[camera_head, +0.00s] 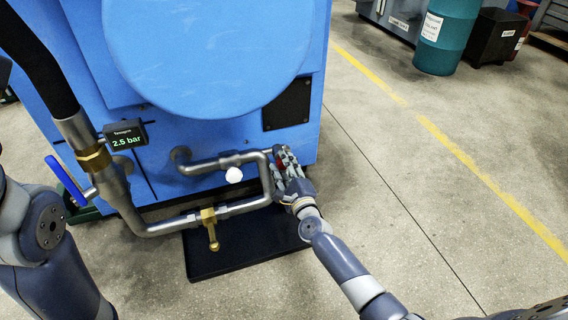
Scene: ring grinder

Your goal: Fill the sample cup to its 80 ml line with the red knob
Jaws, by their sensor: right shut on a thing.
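The red knob (281,163) shows as small red patches at the right end of the pipework, mostly covered by my right gripper. My right gripper (285,158) is shut on it, with the arm reaching in from the lower right. My left arm shows at the lower left, but its gripper is out of view. I cannot make out a sample cup or its 80 ml line.
A blue machine (205,135) carries a gauge reading 2.5 bar (126,134). A blue-handled valve (68,181) and a brass tap (211,232) sit on the pipes. A black tray (240,255) lies below. Floor at right is open; a teal drum (446,38) stands far back.

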